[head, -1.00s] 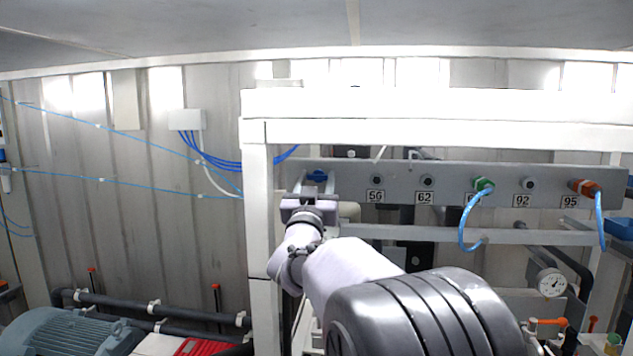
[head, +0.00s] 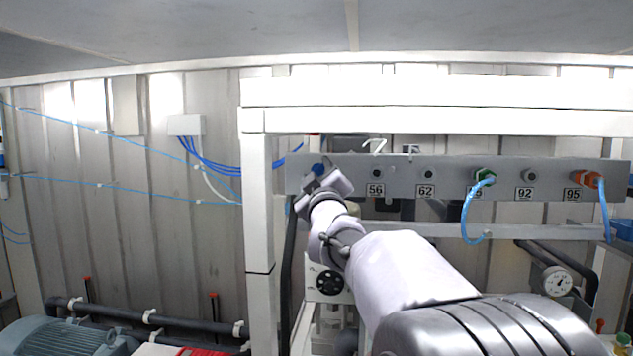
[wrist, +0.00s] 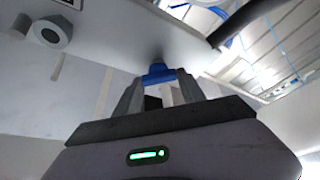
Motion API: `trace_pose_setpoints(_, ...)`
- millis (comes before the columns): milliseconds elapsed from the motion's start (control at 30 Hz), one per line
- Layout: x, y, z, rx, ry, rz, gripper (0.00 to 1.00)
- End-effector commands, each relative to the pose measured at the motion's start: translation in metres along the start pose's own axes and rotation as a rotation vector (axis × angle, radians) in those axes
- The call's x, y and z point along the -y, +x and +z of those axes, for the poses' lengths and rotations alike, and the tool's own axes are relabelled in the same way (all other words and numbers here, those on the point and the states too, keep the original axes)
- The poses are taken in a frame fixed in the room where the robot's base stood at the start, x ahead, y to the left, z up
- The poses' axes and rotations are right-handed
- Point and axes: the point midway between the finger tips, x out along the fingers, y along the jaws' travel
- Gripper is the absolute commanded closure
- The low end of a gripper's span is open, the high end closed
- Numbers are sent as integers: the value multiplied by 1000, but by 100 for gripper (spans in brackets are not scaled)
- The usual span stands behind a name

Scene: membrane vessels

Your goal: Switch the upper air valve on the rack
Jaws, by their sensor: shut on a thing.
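The blue valve handle (head: 319,169) sits at the left end of the grey rack panel (head: 400,177) in the head view. My gripper (head: 318,178) reaches up to it from below and is tilted. In the wrist view the blue handle (wrist: 158,72) shows between the tips of my gripper's two fingers (wrist: 160,85), which are closed on it. The handle's stem meets the grey panel just behind it. In the head view my gripper hides part of the handle.
Ports labelled 56 (head: 376,174), 62 (head: 428,175) and 92 (head: 528,177) line the panel to the right. Blue hoses hang from the green fitting (head: 485,176) and the orange fitting (head: 587,178). A white frame post (head: 259,210) stands close left of my gripper.

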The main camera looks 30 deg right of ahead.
Motion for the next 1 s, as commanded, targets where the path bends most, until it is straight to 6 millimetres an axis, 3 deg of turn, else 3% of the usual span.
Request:
trace_pose_setpoints(500, -4, 1, -2, 2, -419, -174, 93)
trace_pose_setpoints(1000, -3, 1, -2, 0, -626, -260, 93)
